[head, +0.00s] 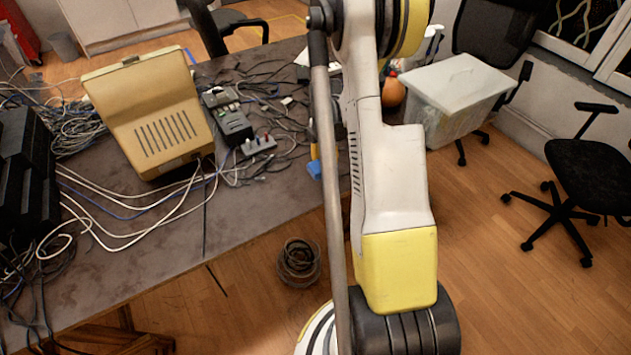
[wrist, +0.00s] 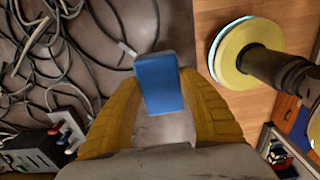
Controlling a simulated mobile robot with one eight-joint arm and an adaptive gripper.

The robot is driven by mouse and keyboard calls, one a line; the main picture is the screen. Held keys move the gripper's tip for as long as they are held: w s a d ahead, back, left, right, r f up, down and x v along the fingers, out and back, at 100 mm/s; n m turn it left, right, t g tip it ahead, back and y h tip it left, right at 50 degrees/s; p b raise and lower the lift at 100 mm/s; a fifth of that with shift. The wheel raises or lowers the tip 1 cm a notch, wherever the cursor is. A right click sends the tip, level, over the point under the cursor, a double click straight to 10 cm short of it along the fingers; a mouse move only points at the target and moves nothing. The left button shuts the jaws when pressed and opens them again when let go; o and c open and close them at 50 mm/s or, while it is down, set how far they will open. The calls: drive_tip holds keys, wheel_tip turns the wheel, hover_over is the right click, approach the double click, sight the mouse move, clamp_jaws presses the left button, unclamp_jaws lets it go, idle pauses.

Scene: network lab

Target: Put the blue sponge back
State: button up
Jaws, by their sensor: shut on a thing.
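The blue sponge (wrist: 159,84) is a small blue block in the middle of the wrist view. My gripper (wrist: 160,90) has its two yellow fingers closed on the sponge from both sides. In the head view a small blue part of the sponge (head: 315,169) shows just left of my arm, over the right part of the grey table (head: 240,208). Most of the gripper is hidden behind my arm there. I cannot tell whether the sponge touches the table.
Cables, a power strip (head: 258,144) and dark boxes (head: 234,127) clutter the table left of the sponge. A beige device (head: 150,112) stands farther left. A lidded plastic bin (head: 455,95) is at the right. The table's front middle is mostly bare.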

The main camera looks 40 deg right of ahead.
sight(315, 183)
drive_tip(key=shift+w+a+f+b, duration=0.3)
drive_tip(key=shift+w+a+f, duration=0.55)
drive_tip(key=shift+a, duration=0.25)
drive_tip(key=shift+s+f+b, duration=0.1)
drive_tip(key=shift+f+b, duration=0.7)
drive_tip(key=shift+f, duration=1.1)
drive_tip(key=shift+f, duration=0.25)
drive_tip(key=o, duration=1)
drive_tip(key=shift+r, duration=0.1)
drive_tip(key=shift+r, duration=0.1)
